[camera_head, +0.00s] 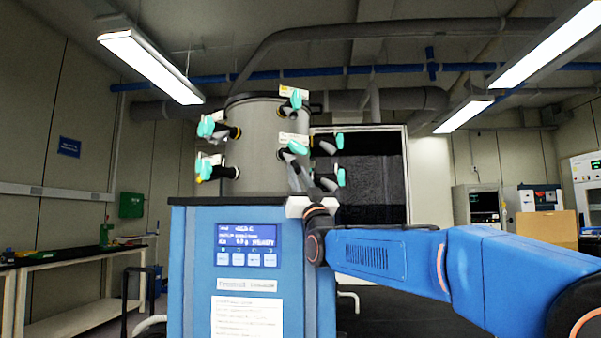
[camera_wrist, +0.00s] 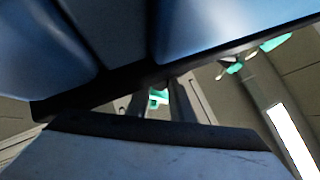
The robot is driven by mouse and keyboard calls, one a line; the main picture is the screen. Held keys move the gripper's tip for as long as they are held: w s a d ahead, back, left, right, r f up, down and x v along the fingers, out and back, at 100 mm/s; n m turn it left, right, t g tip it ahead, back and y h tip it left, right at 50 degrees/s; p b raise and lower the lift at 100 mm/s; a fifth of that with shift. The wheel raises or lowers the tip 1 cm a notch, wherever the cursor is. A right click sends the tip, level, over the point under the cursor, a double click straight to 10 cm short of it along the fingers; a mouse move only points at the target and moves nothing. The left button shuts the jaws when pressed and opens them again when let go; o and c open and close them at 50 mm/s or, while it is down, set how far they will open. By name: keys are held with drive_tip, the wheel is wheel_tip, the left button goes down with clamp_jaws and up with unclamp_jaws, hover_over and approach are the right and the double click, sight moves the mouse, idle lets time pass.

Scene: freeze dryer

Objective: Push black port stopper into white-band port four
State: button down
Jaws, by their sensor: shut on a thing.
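The freeze dryer's grey drum (camera_head: 262,135) carries several black ports with teal valves and small labels. One upper left port (camera_head: 234,132) shows a yellowish band. I cannot tell which port has the white band or the number four. My gripper (camera_head: 300,182) is in front of the drum's lower right side, just above the blue cabinet's top. In the wrist view my gripper's dark fingers (camera_wrist: 160,102) are close together, with teal and white showing between them. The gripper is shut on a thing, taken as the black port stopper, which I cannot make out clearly.
The blue cabinet (camera_head: 190,270) with a lit display (camera_head: 247,238) stands below the drum. A dark panel (camera_head: 372,180) is behind on the right. A bench (camera_head: 75,300) stands at the left. Valves project from the drum close to my gripper.

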sight(293, 154)
drive_tip(key=shift+a+r, duration=0.15)
drive_tip(key=shift+r, duration=1.45)
drive_tip(key=c, duration=1.5)
unclamp_jaws()
drive_tip(key=shift+s+f, duration=0.1)
drive_tip(key=shift+f, duration=0.05)
drive_tip(key=f, duration=0.2)
drive_tip(key=s+f, duration=0.1)
drive_tip(key=f, duration=0.1)
drive_tip(key=shift+d+f, duration=0.15)
drive_tip(key=shift+d, duration=0.05)
drive_tip(key=shift+v, duration=7.85)
drive_tip(key=shift+w+d, duration=0.1)
drive_tip(key=shift+d, duration=0.1)
